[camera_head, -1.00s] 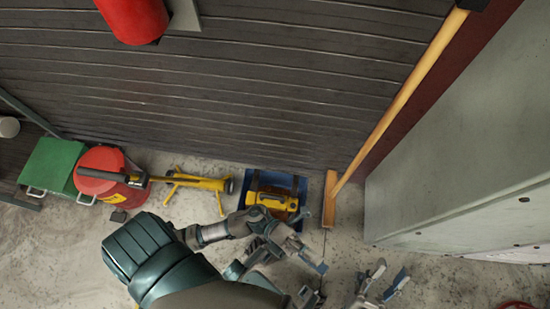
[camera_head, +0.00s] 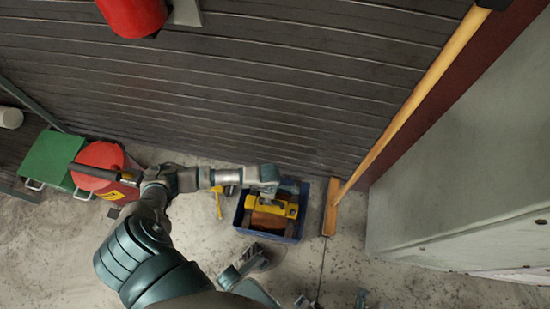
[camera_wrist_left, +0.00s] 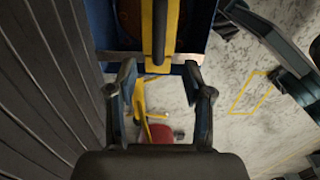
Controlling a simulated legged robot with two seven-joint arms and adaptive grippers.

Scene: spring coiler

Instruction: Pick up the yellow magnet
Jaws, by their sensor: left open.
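The yellow magnet (camera_head: 288,209) lies in a blue crate (camera_head: 293,237) on the floor by the wall. In the left wrist view the magnet (camera_wrist_left: 173,30) shows at the top as a yellow bar with a dark strip in front. The open, empty left fingers (camera_wrist_left: 162,95) stand apart below it, at the crate's near edge. Only small grey-blue parts at the bottom edge of the head view may be my right gripper (camera_head: 332,300); its jaws cannot be made out.
A wooden-handled broom (camera_head: 410,92) leans right of the crate, beside a grey cabinet (camera_head: 455,150). A red canister (camera_head: 100,160) and green box (camera_head: 50,158) stand to the left. Part of a yellow stand (camera_head: 218,202) shows behind my arm.

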